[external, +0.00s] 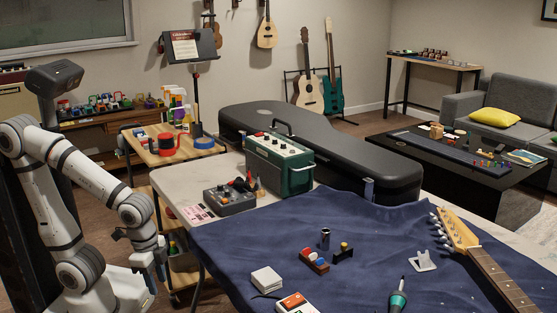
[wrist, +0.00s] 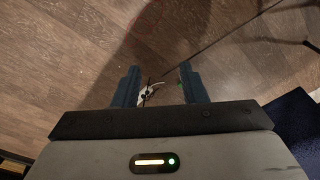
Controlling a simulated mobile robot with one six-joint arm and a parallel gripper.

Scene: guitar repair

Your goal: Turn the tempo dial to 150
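I cannot make out a dial marked tempo or any numbers. A grey box with small knobs (external: 230,198) sits on the left part of the worktable. A green amplifier-like box (external: 280,160) with knobs on its pale top stands just behind it. A small orange and white device (external: 294,302) lies at the front edge of the blue cloth. My gripper (external: 152,268) hangs low at the left, beside the table and apart from all of these. In the wrist view my gripper (wrist: 158,86) is open, its fingers apart above the wooden floor. A small whitish thing (wrist: 148,94) shows between them, too unclear to name.
The blue cloth (external: 230,245) covers most of the worktable. It bears a guitar neck (external: 490,270), a screwdriver (external: 398,298), a white pad (external: 267,279) and small parts. A black guitar case (external: 340,150) lies behind. A cart (external: 175,157) stands behind my arm.

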